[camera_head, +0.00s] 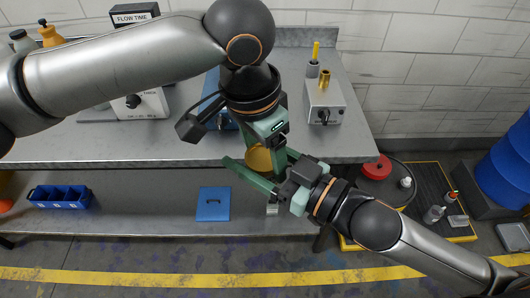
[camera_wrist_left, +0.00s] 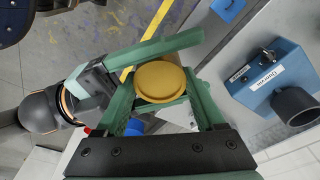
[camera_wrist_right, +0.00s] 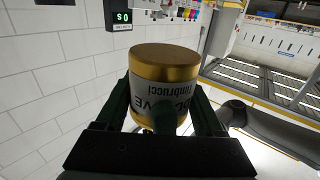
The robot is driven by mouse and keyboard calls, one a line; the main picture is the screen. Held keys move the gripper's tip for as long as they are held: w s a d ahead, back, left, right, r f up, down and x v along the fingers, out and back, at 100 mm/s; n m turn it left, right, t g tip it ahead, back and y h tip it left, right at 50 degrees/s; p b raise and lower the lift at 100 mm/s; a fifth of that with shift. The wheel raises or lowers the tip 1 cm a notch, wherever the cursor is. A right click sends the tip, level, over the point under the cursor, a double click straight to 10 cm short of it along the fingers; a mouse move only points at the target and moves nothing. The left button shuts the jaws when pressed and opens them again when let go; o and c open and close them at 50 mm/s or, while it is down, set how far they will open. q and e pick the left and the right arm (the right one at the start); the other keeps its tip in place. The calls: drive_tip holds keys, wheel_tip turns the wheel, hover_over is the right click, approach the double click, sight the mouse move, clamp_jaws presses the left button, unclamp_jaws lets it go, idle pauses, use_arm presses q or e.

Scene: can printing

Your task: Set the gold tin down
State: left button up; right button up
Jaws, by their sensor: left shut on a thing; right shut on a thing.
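The gold tin (camera_head: 258,158) is off the bench, in front of the bench's front edge, with both my grippers at it. My left gripper (camera_head: 264,162) reaches down from above and is shut on the tin. My right gripper (camera_head: 254,170) comes from the lower right and is also shut on it. In the left wrist view the tin's round gold end (camera_wrist_left: 160,80) faces the camera between the fingers. In the right wrist view the tin (camera_wrist_right: 163,85) shows a gold end, gold rim and pale label with upside-down lettering. Parts of its side are hidden by fingers.
The grey metal bench (camera_head: 180,145) has a grey box (camera_head: 324,98) with a small gold cylinder at the back right. A blue device (camera_wrist_left: 275,75) stands on the bench. A blue flat case (camera_head: 213,204) lies on the lower shelf beside free room.

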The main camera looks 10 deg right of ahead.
use_arm(q)
drive_tip(key=c, duration=0.3)
use_arm(e)
drive_tip(key=o, duration=1.5)
